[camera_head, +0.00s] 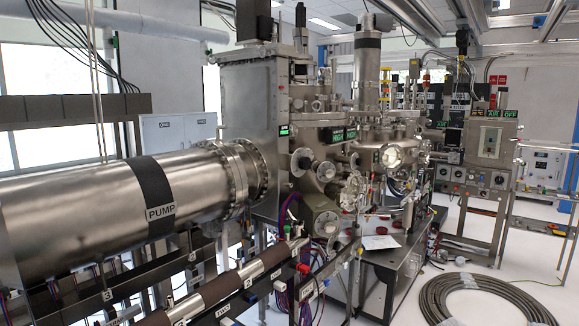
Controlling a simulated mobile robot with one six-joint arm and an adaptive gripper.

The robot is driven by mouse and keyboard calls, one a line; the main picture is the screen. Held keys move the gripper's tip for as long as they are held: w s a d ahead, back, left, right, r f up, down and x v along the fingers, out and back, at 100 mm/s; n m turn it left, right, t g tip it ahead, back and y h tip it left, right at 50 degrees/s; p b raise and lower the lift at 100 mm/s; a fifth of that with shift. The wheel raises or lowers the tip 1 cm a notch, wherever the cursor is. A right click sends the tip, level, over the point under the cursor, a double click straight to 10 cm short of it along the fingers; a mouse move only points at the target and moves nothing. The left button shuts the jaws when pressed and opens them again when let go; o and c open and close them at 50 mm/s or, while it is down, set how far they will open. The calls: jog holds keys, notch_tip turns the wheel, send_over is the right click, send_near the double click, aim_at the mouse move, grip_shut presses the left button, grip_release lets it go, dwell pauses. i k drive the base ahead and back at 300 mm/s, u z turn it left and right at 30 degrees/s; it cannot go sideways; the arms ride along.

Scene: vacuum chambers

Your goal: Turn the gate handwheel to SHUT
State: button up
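A small round dark fitting (303,162), which looks like a handwheel, sits on the front of the steel chamber left of the middle. A round metal port (326,171) is just to its right. I cannot tell for sure whether the dark fitting is the gate handwheel, and no SHUT mark is readable. A tall flat steel housing (250,130) stands behind the flanged end of the large pipe marked PUMP (90,205). My gripper is not in view.
Thinner pipes, cables and a frame run along the front below the pump pipe. A metal bench (388,258) stands under the chambers. A coiled grey hose (487,300) lies on the white floor at lower right. A panel reading AIR OFF (491,143) stands at right.

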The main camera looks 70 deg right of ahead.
aim_at(305, 163)
jog(key=u, duration=0.2)
jog(key=k, duration=1.35)
jog(key=z, duration=1.3)
jog(key=i, duration=0.5)
jog(key=z, duration=0.1)
